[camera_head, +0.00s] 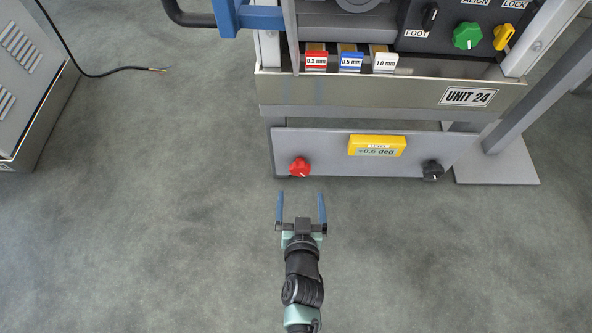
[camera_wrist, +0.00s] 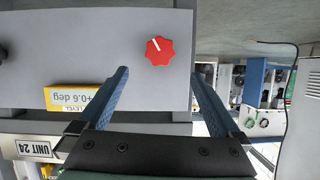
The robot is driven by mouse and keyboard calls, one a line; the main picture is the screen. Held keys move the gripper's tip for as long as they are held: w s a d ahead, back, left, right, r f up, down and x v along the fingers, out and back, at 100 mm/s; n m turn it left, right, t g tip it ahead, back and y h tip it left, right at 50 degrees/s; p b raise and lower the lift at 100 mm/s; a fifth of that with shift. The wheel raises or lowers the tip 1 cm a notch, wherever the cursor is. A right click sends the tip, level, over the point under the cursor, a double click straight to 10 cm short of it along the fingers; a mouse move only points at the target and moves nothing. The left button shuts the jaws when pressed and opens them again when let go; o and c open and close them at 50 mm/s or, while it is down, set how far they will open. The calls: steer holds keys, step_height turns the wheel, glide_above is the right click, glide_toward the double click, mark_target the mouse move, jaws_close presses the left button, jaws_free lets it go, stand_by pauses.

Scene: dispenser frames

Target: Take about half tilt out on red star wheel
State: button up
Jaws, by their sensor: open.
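The red star wheel (camera_head: 299,167) is on the left end of the low grey panel (camera_head: 325,145). It also shows in the wrist view (camera_wrist: 160,51), with a white mark on its face. A yellow display (camera_head: 377,146) on the panel reads +0.6 deg. My gripper (camera_head: 301,194) is open and empty, just in front of the panel and apart from the red wheel. In the wrist view its two blue fingers (camera_wrist: 162,72) spread either side below the wheel.
A black knob (camera_head: 432,170) is at the panel's right end. Above are the UNIT 24 sign (camera_head: 468,97), red, blue and white shim tags, a green star knob (camera_head: 467,36) and a yellow LOCK knob (camera_head: 503,37). A loose cable (camera_head: 110,72) lies left. The floor between is clear.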

mark_target(299, 171)
steer(key=b+x, duration=0.3)
steer(key=x, duration=0.7)
steer(key=shift+w+f, duration=0.1)
steer(key=shift+f, duration=0.05)
steer(key=shift+c, duration=0.2)
steer(key=c, duration=1.3)
steer(key=shift+a+n+p, duration=0.1)
steer(key=shift+n+p, duration=0.2)
steer(key=shift+p, duration=0.3)
